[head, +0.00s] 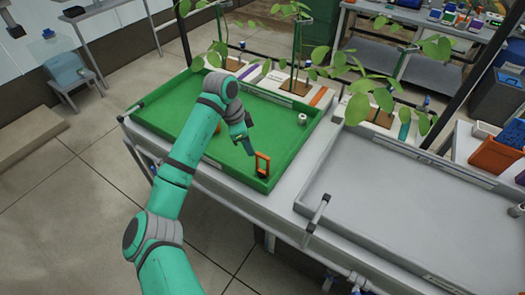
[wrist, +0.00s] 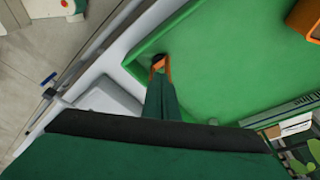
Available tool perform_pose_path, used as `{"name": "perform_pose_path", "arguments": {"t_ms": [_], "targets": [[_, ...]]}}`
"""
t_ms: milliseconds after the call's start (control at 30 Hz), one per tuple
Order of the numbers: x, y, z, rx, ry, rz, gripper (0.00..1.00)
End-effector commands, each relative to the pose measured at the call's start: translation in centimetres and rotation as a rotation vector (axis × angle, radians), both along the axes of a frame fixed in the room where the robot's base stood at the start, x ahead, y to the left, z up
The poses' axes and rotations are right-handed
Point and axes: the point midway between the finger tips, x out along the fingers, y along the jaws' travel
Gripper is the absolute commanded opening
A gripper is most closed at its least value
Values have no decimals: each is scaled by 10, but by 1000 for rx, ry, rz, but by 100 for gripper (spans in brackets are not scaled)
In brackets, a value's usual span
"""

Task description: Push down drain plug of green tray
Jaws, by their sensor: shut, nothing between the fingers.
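The green tray (head: 185,135) lies flat on the bench, and its floor also fills much of the wrist view (wrist: 220,60). At its near right corner stands a small upright orange frame (head: 267,158) with a dark part low inside it, seemingly the drain plug. In the wrist view the orange frame (wrist: 169,68) and a black piece (wrist: 157,60) show just past my fingertips. My gripper (head: 249,149) is shut and empty, pointing down at the frame's left side. Whether it touches the plug I cannot tell; my fingers partly hide it.
A grey tray (head: 400,200) lies to the right, with a grey pipe handle (head: 318,212) at its left edge. A small white cylinder (head: 302,119) stands in the green tray. An orange object (head: 218,130) is partly behind my arm. Potted plants (head: 293,85) line the back.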

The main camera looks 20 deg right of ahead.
Motion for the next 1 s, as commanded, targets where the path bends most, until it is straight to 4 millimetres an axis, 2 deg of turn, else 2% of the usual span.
{"name": "perform_pose_path", "arguments": {"t_ms": [200, 400, 600, 1000], "targets": [[3, 11, 41, 2, -2, 1, 0], [3, 18, 68, 3, 2, 1, 0], [3, 21, 78, 4, 3, 2, 0], [3, 21, 78, 4, 3, 2, 0]]}}
